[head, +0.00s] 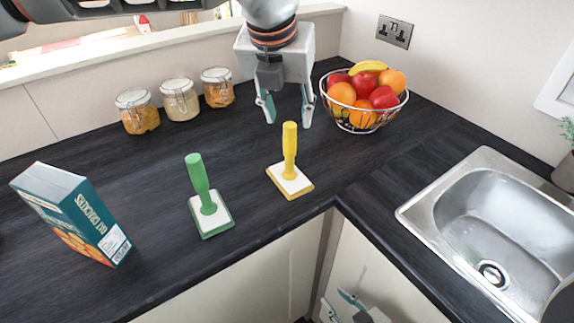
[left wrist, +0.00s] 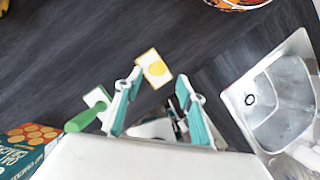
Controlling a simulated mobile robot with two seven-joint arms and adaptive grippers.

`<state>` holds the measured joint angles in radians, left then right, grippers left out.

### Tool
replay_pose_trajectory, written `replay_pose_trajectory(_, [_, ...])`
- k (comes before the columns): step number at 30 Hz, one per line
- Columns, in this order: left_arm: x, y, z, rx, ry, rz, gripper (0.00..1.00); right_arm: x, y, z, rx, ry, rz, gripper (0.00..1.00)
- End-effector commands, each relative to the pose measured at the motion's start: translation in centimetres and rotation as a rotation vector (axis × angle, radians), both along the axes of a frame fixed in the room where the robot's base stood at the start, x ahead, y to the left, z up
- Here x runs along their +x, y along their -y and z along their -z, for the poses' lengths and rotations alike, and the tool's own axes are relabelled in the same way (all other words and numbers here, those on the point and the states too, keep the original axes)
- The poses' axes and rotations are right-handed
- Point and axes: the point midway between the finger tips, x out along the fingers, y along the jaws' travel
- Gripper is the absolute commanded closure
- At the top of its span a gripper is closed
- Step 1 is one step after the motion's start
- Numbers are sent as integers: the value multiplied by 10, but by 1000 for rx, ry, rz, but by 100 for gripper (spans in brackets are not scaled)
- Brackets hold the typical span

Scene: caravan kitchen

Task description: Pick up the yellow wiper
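The yellow wiper (head: 290,152) stands upright on the dark worktop, its handle pointing up from a white and yellow base. In the left wrist view the yellow wiper (left wrist: 155,68) is seen from above, beyond my fingertips. My left gripper (head: 285,108) is open and empty, above and behind the wiper in the head view, not touching it. Its two spread fingers also show in the left wrist view (left wrist: 158,88). My right gripper (head: 340,302) is low down in front of the cabinets, below the worktop, with its fingers apart and empty.
A green wiper (head: 203,190) stands to the left, with a cracker box (head: 75,215) further left. Several glass jars (head: 180,100) line the back wall. A fruit basket (head: 362,100) stands close to the right of my left gripper. A sink (head: 490,215) is at the right.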

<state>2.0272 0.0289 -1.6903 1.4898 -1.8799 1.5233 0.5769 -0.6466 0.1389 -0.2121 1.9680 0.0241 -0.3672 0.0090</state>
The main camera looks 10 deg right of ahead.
Motion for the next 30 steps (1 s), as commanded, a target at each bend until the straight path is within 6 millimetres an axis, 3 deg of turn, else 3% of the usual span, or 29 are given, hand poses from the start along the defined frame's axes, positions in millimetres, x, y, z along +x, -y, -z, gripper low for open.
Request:
replay_pose_trajectory(3, [7, -5, 0, 17, 23, -17, 61, 0, 0, 0, 1, 0, -1, 70])
replay_pose_trajectory(11, [14, 0, 24, 17, 21, -17, 61, -3, 0, 1, -2, -6, -2, 70])
replay_pose_trajectory(21, [21, 9, 66, 15, 22, -15, 61, -3, 0, -4, -3, -8, -2, 70])
replay_pose_trajectory(30, [23, 9, 70, 15, 23, -15, 61, -2, 0, -5, -3, -5, -1, 70])
